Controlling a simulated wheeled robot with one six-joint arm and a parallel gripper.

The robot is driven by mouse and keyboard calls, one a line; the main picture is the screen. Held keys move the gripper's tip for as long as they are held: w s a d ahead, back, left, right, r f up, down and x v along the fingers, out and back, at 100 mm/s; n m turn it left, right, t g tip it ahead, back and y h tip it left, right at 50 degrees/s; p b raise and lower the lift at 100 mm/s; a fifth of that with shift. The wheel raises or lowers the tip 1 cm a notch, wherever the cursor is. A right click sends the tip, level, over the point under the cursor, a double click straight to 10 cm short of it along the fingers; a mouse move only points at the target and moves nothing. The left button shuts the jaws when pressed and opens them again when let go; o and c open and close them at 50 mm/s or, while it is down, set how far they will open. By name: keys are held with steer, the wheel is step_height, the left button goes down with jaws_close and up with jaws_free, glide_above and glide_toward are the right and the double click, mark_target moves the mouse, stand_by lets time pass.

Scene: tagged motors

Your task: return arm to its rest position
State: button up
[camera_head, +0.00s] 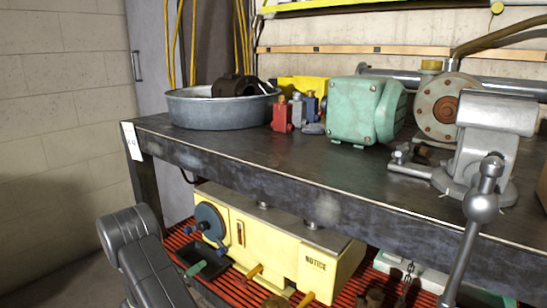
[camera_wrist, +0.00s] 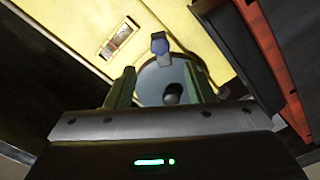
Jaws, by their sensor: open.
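My gripper (camera_wrist: 160,75) shows in the wrist view with its two fingers apart and nothing held between them. Beyond the fingers is the grey round disc (camera_wrist: 150,85) of a yellow machine (camera_wrist: 90,25), with a dark knob on it. I cannot tell how far the fingertips are from the disc. In the head view, part of my grey arm (camera_head: 145,255) is at the lower left, in front of the bench. The gripper itself is out of that view. The yellow machine (camera_head: 275,245) sits on the red slatted lower shelf.
A dark workbench (camera_head: 300,165) carries a grey basin (camera_head: 215,110) with a dark part in it, small red, grey and blue blocks, a green motor (camera_head: 352,110) and a metal vise (camera_head: 480,150). A white tag (camera_head: 132,141) hangs at its left corner. Floor at left is free.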

mark_target(219, 253)
steer(key=b+x, duration=0.3)
steer(key=x, duration=0.7)
steer(key=shift+w+d+f, duration=0.1)
steer(key=shift+w+d, duration=0.05)
steer(key=shift+w+n, duration=0.1)
steer(key=shift+n, duration=0.3)
steer(key=n, duration=1)
steer(key=shift+r, duration=0.2)
